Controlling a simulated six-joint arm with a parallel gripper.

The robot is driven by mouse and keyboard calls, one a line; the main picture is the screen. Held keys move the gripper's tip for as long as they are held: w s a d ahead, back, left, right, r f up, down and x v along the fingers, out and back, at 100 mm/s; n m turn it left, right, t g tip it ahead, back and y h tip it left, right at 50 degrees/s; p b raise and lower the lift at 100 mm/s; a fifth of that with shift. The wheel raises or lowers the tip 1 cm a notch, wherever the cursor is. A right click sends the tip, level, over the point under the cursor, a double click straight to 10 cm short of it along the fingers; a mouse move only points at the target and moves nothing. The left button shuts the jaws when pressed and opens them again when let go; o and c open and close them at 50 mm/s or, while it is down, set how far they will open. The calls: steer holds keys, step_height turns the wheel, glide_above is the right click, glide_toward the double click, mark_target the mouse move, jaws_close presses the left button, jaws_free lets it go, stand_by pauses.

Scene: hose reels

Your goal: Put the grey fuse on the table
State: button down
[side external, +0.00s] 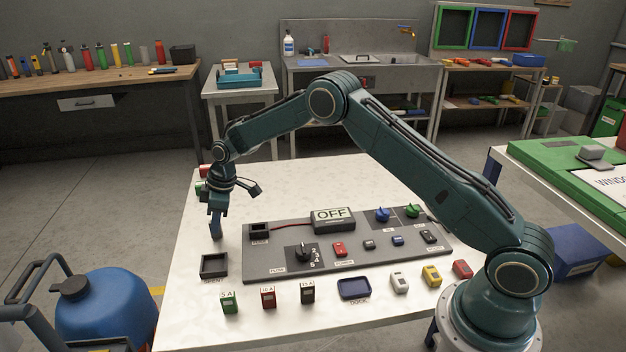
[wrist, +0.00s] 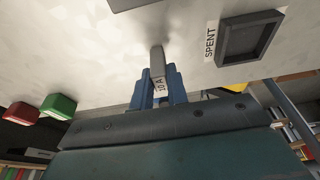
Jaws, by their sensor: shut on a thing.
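The grey fuse (wrist: 157,63), with a white "10 A" label, is between the blue fingers of my gripper (wrist: 157,92) in the wrist view. My gripper (side external: 215,232) is shut on it and points down over the left part of the white table (side external: 290,190), left of the control panel. In the side view the fuse cannot be told apart from the fingers. Whether its lower end touches the table is not clear.
The black SPENT tray (side external: 214,265) is close in front of my gripper. The grey panel (side external: 350,262) has a black socket (side external: 259,230) and an OFF display (side external: 334,216). Green (side external: 229,302), red (side external: 268,297) and dark (side external: 308,292) fuses stand at the front. Bare table lies behind the panel.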

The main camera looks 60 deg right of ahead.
steer(key=shift+f, duration=0.1)
steer(key=c, duration=1.4)
jaws_free()
steer(key=shift+v, duration=6.1)
